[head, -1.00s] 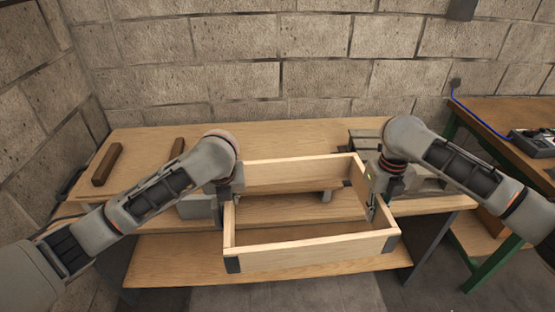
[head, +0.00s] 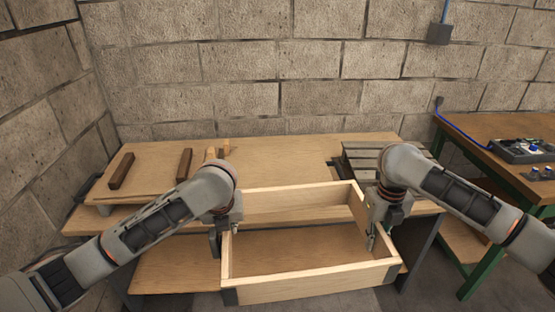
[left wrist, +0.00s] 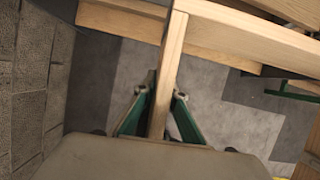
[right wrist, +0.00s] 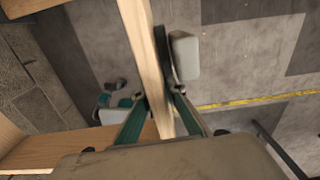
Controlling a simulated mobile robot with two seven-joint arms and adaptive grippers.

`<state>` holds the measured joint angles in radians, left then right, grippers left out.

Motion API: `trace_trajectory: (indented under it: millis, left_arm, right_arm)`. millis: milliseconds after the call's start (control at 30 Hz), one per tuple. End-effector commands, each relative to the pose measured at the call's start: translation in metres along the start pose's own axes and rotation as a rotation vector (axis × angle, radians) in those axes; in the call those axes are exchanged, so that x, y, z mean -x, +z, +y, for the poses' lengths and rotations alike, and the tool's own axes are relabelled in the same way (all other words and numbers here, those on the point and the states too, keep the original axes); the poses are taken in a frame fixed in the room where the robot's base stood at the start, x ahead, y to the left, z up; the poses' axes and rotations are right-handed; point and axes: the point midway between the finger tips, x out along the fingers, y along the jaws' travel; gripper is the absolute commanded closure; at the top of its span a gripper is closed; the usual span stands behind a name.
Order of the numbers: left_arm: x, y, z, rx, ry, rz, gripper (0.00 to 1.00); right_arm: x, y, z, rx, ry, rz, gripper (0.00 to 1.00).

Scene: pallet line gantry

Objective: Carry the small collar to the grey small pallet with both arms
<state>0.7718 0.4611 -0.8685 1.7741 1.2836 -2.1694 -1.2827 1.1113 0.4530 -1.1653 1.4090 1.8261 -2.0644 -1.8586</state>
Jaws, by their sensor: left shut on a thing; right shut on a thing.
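The small collar (head: 310,284) is an open, pale wooden frame with dark corner brackets, held about level in front of the workbench. My left gripper (head: 219,243) is shut on its left wall; in the left wrist view the fingers (left wrist: 158,112) pinch that board (left wrist: 170,60) from both sides. My right gripper (head: 372,238) is shut on its right wall, and the right wrist view shows the fingers (right wrist: 160,108) on either side of the board (right wrist: 146,50). The grey small pallet (head: 362,160) is slatted and lies at the bench's back right, partly hidden by my right arm.
The workbench top (head: 290,153) is mostly clear between the pallet and several wooden blocks (head: 122,170) at the left. A lower shelf (head: 180,278) runs beneath. A green-legged table (head: 500,135) with devices stands at the right. A block wall closes the back.

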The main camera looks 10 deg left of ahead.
Motion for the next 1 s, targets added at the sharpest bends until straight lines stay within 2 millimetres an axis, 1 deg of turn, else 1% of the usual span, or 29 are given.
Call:
trace_trajectory:
  millis: [267, 467, 800, 1000]
  left_arm:
    - [0.000, 0.003, 0.001, -0.005, 0.000, -0.003, 1.00]
    - [-0.005, 0.016, -0.005, -0.067, -0.025, -0.004, 1.00]
    - [-0.014, 0.037, -0.021, -0.193, -0.077, -0.004, 1.00]
    - [-0.017, 0.044, -0.027, -0.237, -0.096, -0.003, 1.00]
  right_arm:
    - [0.001, -0.001, -0.001, -0.008, -0.003, -0.001, 1.00]
    - [0.001, -0.015, 0.000, -0.075, -0.004, -0.001, 1.00]
    - [0.001, -0.041, 0.006, -0.210, -0.004, -0.002, 1.00]
    - [0.001, -0.049, 0.009, -0.259, -0.003, -0.001, 1.00]
